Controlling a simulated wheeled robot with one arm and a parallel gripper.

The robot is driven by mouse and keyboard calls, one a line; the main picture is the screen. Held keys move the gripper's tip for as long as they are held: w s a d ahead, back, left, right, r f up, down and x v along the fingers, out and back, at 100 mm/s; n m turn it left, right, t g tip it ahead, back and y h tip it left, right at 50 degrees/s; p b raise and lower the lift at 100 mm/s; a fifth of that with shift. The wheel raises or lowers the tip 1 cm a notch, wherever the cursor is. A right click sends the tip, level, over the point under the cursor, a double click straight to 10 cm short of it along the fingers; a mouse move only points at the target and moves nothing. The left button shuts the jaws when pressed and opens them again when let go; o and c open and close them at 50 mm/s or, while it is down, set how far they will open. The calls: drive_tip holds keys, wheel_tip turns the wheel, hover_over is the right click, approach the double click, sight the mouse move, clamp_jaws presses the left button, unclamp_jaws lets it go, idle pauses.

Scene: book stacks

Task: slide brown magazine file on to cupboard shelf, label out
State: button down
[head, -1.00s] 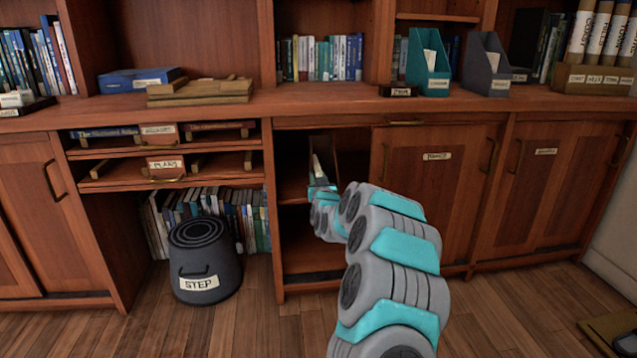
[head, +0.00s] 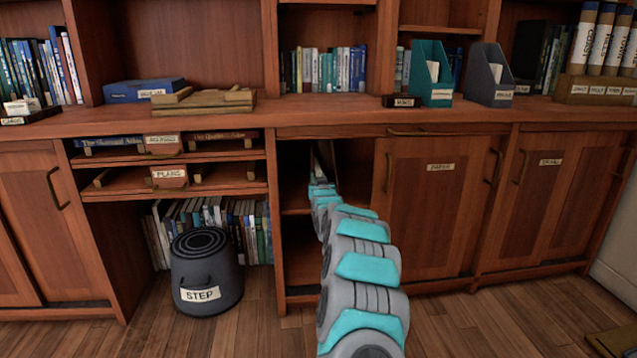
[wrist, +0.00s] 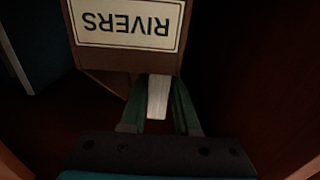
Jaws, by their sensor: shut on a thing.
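The brown magazine file (wrist: 128,60) fills the upper middle of the wrist view, its RIVERS label (wrist: 127,25) facing the camera and reading upside down there. My gripper (wrist: 158,88) is shut on the file at its near side; a pale strip shows between the green fingers. In the head view the file (head: 323,160) is a narrow upright shape inside the open cupboard bay, mostly hidden by my arm. The cupboard shelf (head: 296,211) shows as an edge left of my arm. Whether the file's base touches the shelf is hidden.
The sliding door labelled PAPER (head: 432,205) closes the bay's right side, close to my arm. A bay upright (head: 274,220) bounds the left. A STEP stool (head: 205,270) stands on the floor at left. The wrist view is dark around the file.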

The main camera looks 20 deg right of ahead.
drive_tip(key=shift+w+d+r, duration=0.15)
drive_tip(key=shift+w+r, duration=0.15)
drive_tip(key=shift+w, duration=0.1)
drive_tip(key=shift+w+f, duration=0.1)
drive_tip(key=shift+w, duration=0.2)
drive_tip(key=shift+w+d+p, duration=0.25)
drive_tip(key=shift+w+p, duration=0.1)
drive_tip(key=shift+w, duration=0.3)
drive_tip(key=shift+w+d, duration=0.1)
drive_tip(key=shift+w, duration=0.5)
drive_tip(key=shift+f, duration=0.55)
drive_tip(key=c, duration=1)
unclamp_jaws()
drive_tip(key=o, duration=0.4)
drive_tip(key=shift+f, duration=0.15)
